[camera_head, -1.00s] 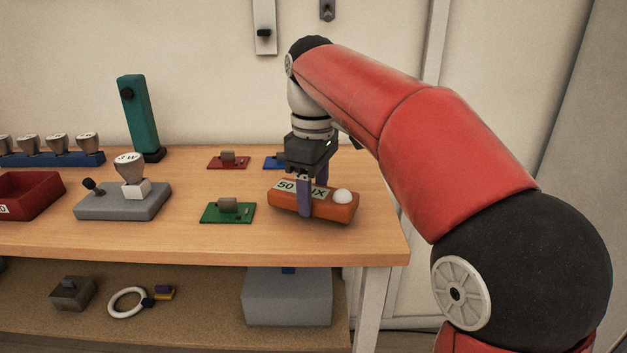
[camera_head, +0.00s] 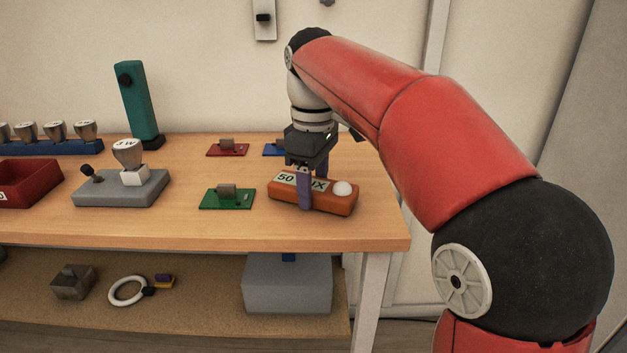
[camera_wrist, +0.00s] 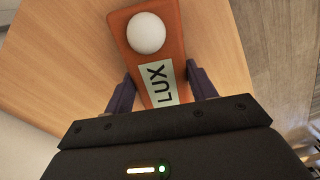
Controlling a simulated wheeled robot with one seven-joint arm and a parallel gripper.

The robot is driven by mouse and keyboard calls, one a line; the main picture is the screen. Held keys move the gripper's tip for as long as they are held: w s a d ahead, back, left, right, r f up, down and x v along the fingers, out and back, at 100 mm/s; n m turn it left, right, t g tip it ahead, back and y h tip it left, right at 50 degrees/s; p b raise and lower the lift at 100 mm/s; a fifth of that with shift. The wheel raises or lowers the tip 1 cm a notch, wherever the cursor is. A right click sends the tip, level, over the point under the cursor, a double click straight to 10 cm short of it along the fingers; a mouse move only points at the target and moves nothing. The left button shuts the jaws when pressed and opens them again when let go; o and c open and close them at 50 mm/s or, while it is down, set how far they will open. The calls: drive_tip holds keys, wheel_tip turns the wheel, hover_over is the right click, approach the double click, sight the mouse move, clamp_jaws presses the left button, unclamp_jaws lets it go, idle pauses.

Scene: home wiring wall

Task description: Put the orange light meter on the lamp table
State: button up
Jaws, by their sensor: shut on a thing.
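The orange light meter (camera_head: 327,203) has a white dome at its right end and a pale label reading "50" and "LUX". It is at the right end of the wooden table, and I cannot tell whether it touches the top. My gripper (camera_head: 312,190) points down with its purple fingers on both sides of the meter, shut on it. In the wrist view the light meter (camera_wrist: 150,50) lies between the fingers (camera_wrist: 160,90), its dome toward the top. The finger hides part of the label. I cannot tell whether this table (camera_head: 300,232) is the lamp table.
A green board (camera_head: 227,197) lies just left of the meter, with red (camera_head: 227,149) and blue (camera_head: 275,149) boards behind. A grey base with a small lamp (camera_head: 120,187) and a red tray (camera_head: 28,183) stand further left. The table's right edge is close to the meter.

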drive_tip(key=shift+f, duration=0.2)
drive_tip(key=o, duration=1.1)
drive_tip(key=shift+o, duration=0.2)
